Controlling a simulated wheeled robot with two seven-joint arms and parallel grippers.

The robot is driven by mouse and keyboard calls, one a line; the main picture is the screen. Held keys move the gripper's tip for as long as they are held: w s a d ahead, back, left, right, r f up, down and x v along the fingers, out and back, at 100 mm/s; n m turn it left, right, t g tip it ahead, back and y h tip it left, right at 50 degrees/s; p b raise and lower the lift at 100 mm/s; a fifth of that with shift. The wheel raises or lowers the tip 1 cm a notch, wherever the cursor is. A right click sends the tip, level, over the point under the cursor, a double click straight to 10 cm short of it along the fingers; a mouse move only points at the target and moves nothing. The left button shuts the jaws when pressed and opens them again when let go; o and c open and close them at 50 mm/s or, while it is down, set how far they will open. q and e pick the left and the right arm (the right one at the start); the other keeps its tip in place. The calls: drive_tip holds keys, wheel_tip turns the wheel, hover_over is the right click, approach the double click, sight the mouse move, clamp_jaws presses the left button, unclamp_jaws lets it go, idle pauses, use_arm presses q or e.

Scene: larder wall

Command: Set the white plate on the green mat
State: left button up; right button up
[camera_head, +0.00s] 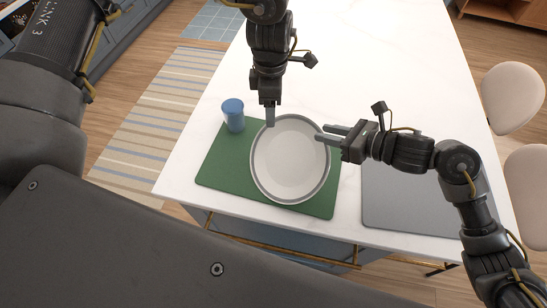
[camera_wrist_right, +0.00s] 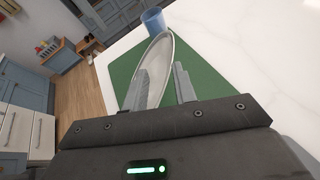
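The white plate (camera_head: 290,158), with a grey rim, is over the green mat (camera_head: 225,166). In the right wrist view the plate (camera_wrist_right: 158,62) looks tilted to the mat (camera_wrist_right: 205,75); I cannot tell if it touches. My right gripper (camera_head: 326,133) is at the plate's right rim, with its fingers apart. In the wrist view the rim runs between the fingers of this gripper (camera_wrist_right: 161,88), with a gap to one finger. My left gripper (camera_head: 270,118) is at the plate's upper left rim; one finger overlaps it, and the other is not distinct.
A blue cup (camera_head: 233,115) stands by the mat's upper left corner, close to the plate and left gripper. A grey mat (camera_head: 408,200) lies to the right under my right arm. The white counter (camera_head: 400,60) is clear at the back.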

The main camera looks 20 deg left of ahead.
use_arm(q)
wheel_tip(320, 180, up, 9)
use_arm(e)
drive_tip(key=shift+s, duration=0.1)
use_arm(q)
drive_tip(key=shift+w, duration=0.1)
use_arm(e)
drive_tip(key=o, duration=0.8)
drive_tip(key=shift+d, duration=0.1)
drive_tip(key=shift+v, duration=5.9)
drive_tip(key=shift+r, duration=0.15)
